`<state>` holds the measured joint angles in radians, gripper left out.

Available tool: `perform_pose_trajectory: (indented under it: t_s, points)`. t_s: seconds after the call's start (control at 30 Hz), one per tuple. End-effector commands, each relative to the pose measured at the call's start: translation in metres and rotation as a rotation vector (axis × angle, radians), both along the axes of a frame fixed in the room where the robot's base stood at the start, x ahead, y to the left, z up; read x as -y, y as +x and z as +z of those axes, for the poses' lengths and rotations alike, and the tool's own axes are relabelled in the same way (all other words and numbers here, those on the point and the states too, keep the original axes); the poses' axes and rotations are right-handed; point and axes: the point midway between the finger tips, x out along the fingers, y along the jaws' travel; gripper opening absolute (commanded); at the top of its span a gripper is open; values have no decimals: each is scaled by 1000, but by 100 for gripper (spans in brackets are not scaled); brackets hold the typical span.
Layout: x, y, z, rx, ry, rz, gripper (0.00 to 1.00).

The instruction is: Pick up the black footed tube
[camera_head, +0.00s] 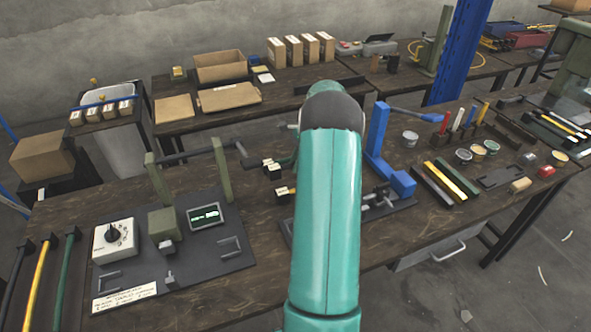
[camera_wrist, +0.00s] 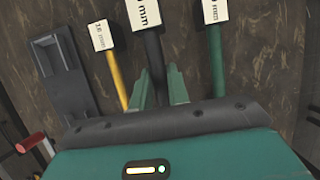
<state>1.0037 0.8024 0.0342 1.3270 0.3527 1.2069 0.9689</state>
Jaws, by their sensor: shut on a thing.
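The black tube (camera_wrist: 151,48) shows in the wrist view with a white "mm" label block at its top end. It runs down between the two green fingers of my gripper (camera_wrist: 157,84), which are shut on it. Its lower part is hidden behind the gripper body, so I cannot tell whether it is clear of the table. In the head view my arm hides the gripper.
In the head view, a press board with a dial box (camera_head: 114,240) lies left of my arm. A blue press (camera_head: 378,150) stands to the right. Small labelled pieces (camera_head: 272,168) sit just left of my arm. Black, yellow and green bars (camera_head: 449,181) lie farther right.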

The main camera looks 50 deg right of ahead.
Motion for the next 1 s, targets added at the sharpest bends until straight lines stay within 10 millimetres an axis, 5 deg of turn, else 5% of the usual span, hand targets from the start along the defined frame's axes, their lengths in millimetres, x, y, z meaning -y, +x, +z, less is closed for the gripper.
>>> perform_pose_trajectory:
  t_s: [0.23, 0.4, 0.63, 1.0]
  points:
    - [-32, -31, 54, 1, -3, -1, 0]
    - [-61, -59, 70, -1, 0, -2, 0]
    - [-88, -85, 86, -1, 1, -1, 0]
    - [-100, -98, 89, 2, 2, -17, 0]
